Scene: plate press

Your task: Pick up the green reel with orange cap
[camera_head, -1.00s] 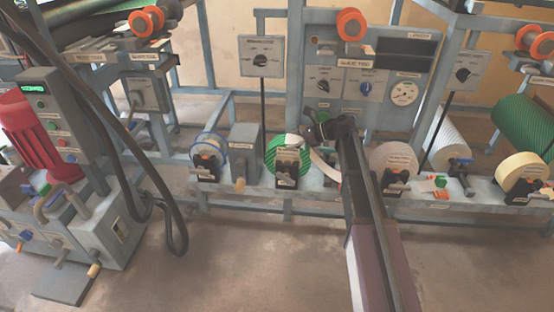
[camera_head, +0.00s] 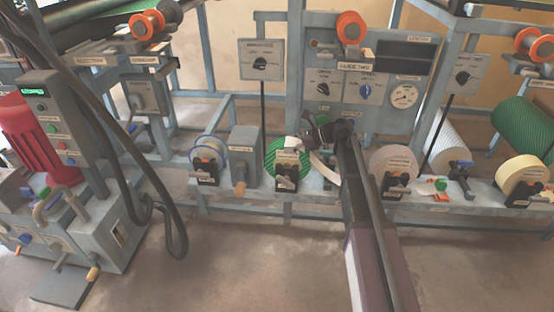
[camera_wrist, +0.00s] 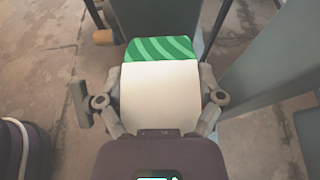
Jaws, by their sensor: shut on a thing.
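The green reel (camera_head: 283,153) stands upright in a black holder (camera_head: 287,172) on the grey bench rail in the head view. A pale part shows at its upper right. My gripper (camera_head: 308,150) is at the reel's right side. In the wrist view, my gripper (camera_wrist: 160,80) has a finger on each side of a broad white surface (camera_wrist: 160,95), with the striped green part of the reel (camera_wrist: 160,48) just beyond it. The gripper is shut on the reel. I cannot make out an orange cap on it in either view.
A grey box (camera_head: 245,152) and a blue-rimmed pale reel (camera_head: 207,152) stand left of the reel. A pale reel (camera_head: 393,160) and a cream reel (camera_head: 522,172) stand to the right. A control panel (camera_head: 365,85) rises behind. The floor in front is clear.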

